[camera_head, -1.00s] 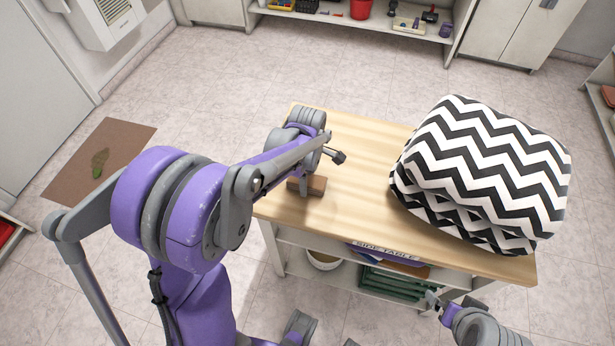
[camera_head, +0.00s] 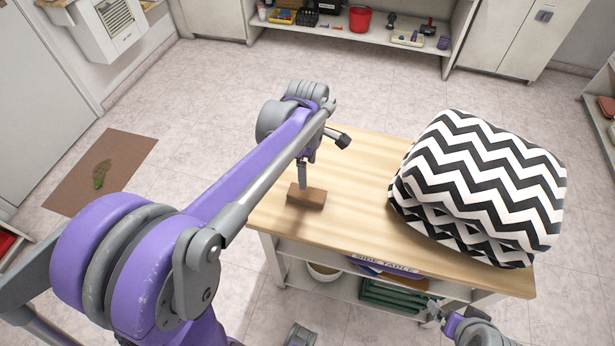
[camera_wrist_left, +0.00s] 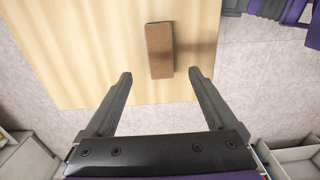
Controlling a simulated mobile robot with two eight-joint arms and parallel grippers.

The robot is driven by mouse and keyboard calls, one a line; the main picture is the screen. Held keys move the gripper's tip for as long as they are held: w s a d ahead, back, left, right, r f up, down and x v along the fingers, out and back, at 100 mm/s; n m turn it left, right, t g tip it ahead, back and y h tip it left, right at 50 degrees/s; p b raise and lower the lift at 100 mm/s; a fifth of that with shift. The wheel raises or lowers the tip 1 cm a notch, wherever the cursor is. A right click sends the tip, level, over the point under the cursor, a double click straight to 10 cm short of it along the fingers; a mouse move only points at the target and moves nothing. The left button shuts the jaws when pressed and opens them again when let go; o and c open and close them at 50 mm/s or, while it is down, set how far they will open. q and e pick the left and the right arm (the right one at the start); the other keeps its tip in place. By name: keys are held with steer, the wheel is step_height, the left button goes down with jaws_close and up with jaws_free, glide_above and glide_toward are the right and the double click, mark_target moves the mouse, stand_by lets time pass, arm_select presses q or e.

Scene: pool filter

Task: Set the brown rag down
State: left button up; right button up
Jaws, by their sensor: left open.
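The brown rag (camera_head: 310,197) is a small folded block lying on the wooden top of the side table (camera_head: 265,218), near its left front edge. In the left wrist view the rag (camera_wrist_left: 160,50) lies flat ahead of the fingertips, near the table edge. My left gripper (camera_head: 304,180) is just above and behind the rag in the head view.
A large black-and-white zigzag cushion (camera_head: 480,190) covers the table's right side. Shelves under the top hold a bowl (camera_head: 323,272) and green items (camera_head: 392,297). A stained brown mat (camera_head: 100,172) lies on the floor at left. The tabletop's middle is clear.

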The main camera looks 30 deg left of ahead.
arm_select(q)
steer(key=s+d+f+m+t, duration=0.1)
steer(key=s+d+m+t, duration=0.1)
steer(key=s+m, duration=0.6)
steer(key=s+d+f+m+t, duration=0.1)
steer(key=s+d+m+t, duration=0.2)
steer(key=s+d+m, duration=0.2)
steer(key=shift+s+d+m, duration=0.15)
steer(key=shift+s+m, duration=1.3)
steer(key=shift+m, duration=2.35)
steer(key=shift+f, duration=0.1)
